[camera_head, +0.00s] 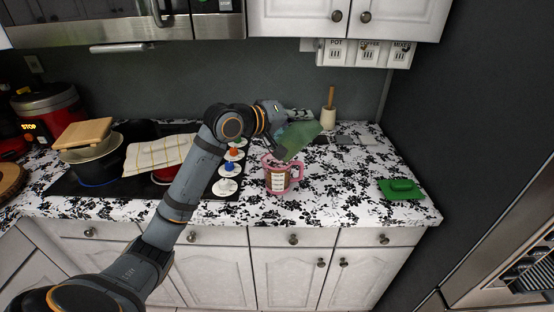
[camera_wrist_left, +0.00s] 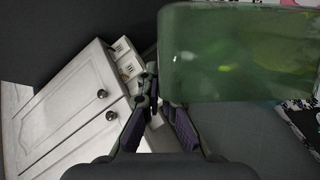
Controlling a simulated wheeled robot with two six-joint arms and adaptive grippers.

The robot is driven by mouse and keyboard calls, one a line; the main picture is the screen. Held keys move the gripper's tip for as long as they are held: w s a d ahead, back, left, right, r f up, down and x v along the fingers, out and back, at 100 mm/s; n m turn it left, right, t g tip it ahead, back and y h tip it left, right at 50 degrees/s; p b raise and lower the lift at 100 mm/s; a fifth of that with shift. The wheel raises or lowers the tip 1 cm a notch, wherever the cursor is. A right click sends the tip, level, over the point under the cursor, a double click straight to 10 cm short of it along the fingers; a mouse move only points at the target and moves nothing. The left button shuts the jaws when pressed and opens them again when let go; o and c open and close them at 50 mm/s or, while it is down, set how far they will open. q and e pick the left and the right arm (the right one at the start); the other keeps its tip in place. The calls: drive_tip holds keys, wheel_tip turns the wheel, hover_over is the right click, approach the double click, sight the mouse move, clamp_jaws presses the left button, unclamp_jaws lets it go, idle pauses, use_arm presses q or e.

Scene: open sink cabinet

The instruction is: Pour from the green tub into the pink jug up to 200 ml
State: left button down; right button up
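The green tub (camera_head: 299,139) is translucent and is held tilted in the air above the counter, its lower end towards the pink jug. My left gripper (camera_head: 277,123) is shut on the tub. In the left wrist view the tub (camera_wrist_left: 238,52) fills the upper right, and the left fingers (camera_wrist_left: 162,98) are close together at its edge. The pink jug (camera_head: 278,180) stands upright on the counter below and left of the tub, with a pale marked scale on its side and something brownish inside. The exact level is too small to read. My right gripper is not in view.
A green flat item with a handle, perhaps a lid (camera_head: 402,188), lies on the counter at right. A utensil pot (camera_head: 328,118) stands behind. The stove with pots and a checked cloth (camera_head: 158,153) is left, its knobs near the jug.

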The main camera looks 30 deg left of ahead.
sight(319, 133)
use_arm(q)
drive_tip(key=shift+d+f+m, duration=0.35)
drive_tip(key=shift+d+m, duration=0.05)
drive_tip(key=shift+d, duration=0.25)
drive_tip(key=shift+d+y, duration=0.15)
drive_tip(key=shift+y, duration=0.15)
drive_tip(key=shift+d+f, duration=0.1)
drive_tip(key=shift+f, duration=0.15)
drive_tip(key=shift+s+d+m, duration=0.1)
drive_tip(key=shift+d+m, duration=0.05)
drive_tip(key=shift+m, duration=0.25)
drive_tip(key=d+f+m+y, duration=0.1)
drive_tip(key=d+m, duration=0.1)
drive_tip(key=shift+s+d+f+y, duration=0.1)
drive_tip(key=shift+d+f+y, duration=0.3)
wheel_tip(319, 133, down, 6)
drive_tip(key=d+m+y, duration=0.1)
drive_tip(key=m+y, duration=0.2)
drive_tip(key=m, duration=0.1)
drive_tip(key=shift+s+d, duration=0.15)
drive_tip(key=shift+d, duration=0.15)
drive_tip(key=shift+r, duration=0.1)
